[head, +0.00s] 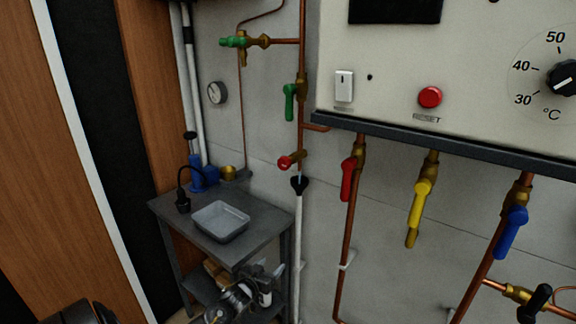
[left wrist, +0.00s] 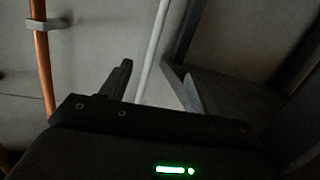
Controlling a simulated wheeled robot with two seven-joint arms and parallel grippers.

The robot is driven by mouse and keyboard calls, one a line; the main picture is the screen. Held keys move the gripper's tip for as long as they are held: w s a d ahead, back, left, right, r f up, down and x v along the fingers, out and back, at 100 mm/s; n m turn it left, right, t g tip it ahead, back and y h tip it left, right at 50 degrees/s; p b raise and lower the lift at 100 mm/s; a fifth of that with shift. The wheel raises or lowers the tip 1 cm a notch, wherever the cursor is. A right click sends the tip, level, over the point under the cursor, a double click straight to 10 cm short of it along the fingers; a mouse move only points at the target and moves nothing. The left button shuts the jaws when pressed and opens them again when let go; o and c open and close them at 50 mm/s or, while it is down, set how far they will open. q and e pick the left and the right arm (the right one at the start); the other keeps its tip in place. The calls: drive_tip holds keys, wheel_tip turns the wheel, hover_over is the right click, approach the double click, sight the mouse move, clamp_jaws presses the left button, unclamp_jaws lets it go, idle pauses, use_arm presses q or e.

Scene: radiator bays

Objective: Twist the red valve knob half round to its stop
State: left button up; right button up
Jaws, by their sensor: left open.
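The red valve knob (head: 285,162) is a small round knob on a brass valve low on the copper pipe, just above a black funnel (head: 298,184) on a white pipe. The knob does not show in the left wrist view. My left gripper (head: 268,276) is low in the head view, in front of the small grey table, well below the knob and apart from it. In the left wrist view its two fingers (left wrist: 155,90) stand apart with nothing held between them; a white pipe (left wrist: 153,50) shows behind them. My right gripper is not in view.
A grey table (head: 263,246) with a grey tray (head: 220,222) stands left of the white pipe. Red (head: 347,180), yellow (head: 420,204) and blue (head: 511,231) lever handles hang below the control panel (head: 460,60). A green lever (head: 289,102) sits above the knob.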

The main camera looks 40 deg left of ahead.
use_arm(q)
drive_tip(key=w+a+r+t+p, duration=0.1)
drive_tip(key=w+r+t, duration=0.1)
drive_tip(key=r, duration=0.6)
drive_tip(key=w+a+r+t, duration=0.1)
drive_tip(key=r+t, duration=0.1)
drive_tip(key=r, duration=0.7)
drive_tip(key=t, duration=0.3)
approach(287, 159)
drive_tip(key=a, duration=0.2)
drive_tip(key=shift+h, duration=0.4)
drive_tip(key=p+x, duration=0.1)
drive_tip(key=x, duration=0.2)
drive_tip(key=p+x, duration=0.1)
drive_tip(key=x, duration=0.2)
drive_tip(key=f+p+x, duration=0.1)
drive_tip(key=p+x, duration=0.1)
drive_tip(key=x, duration=0.1)
drive_tip(key=shift+w+d+r, duration=0.1)
drive_tip(key=shift+w+d, duration=0.05)
drive_tip(key=shift+w, duration=0.5)
drive_tip(key=shift+w+r, duration=0.15)
drive_tip(key=shift+w, duration=0.5)
drive_tip(key=c, duration=1)
